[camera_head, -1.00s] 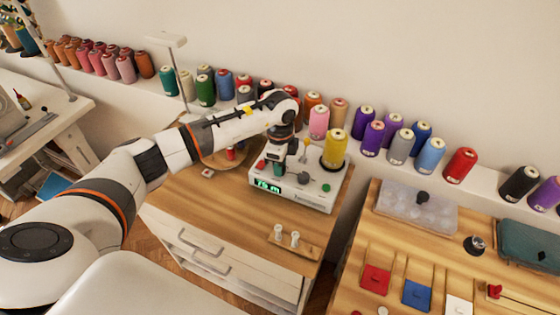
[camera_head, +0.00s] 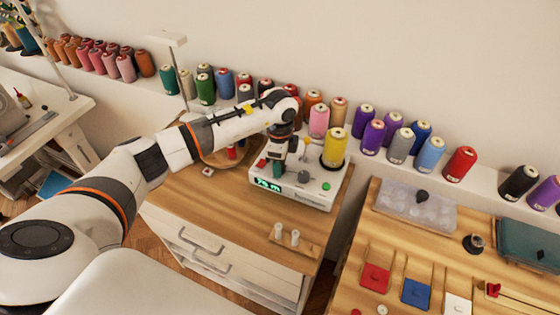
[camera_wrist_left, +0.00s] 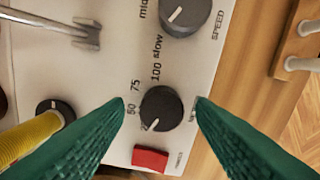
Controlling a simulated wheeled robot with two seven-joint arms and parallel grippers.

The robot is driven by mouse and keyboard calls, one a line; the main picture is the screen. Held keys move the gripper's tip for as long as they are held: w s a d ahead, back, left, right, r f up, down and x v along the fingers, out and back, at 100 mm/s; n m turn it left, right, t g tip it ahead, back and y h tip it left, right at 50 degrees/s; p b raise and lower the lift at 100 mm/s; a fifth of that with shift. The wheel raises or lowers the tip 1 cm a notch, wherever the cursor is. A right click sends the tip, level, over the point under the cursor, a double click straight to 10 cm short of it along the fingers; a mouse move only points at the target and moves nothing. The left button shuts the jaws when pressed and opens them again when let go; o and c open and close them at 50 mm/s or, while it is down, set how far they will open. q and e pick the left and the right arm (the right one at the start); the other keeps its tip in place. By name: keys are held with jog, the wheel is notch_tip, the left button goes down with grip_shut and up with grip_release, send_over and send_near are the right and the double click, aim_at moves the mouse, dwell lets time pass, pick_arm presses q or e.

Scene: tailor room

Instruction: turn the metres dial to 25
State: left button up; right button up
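The metres dial (camera_wrist_left: 160,108) is a round black knob in the left wrist view, with 50, 75 and 100 printed around it. A light mark shows on its lower left edge; the print there is too small to read surely. My left gripper (camera_wrist_left: 159,101) has two green fingers apart, one on each side of the dial, with a visible gap to it. In the head view my left gripper (camera_head: 278,168) points down over the white winder (camera_head: 315,198). The winder's green display (camera_head: 268,186) seems to read about 75 m. My right gripper is not in view.
A red switch (camera_wrist_left: 150,158) lies close to the dial, and the speed knob (camera_wrist_left: 184,15) is above it. A metal lever (camera_wrist_left: 60,28) and a yellow thread spool (camera_head: 335,148) are nearby. Two white pegs (camera_head: 287,237) stand on the wooden top in front.

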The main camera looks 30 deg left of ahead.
pick_arm(q)
notch_tip(320, 180, up, 12)
jog(key=b, duration=0.2)
dwell(0.4)
jog(key=shift+s+f, duration=0.1)
dwell(0.4)
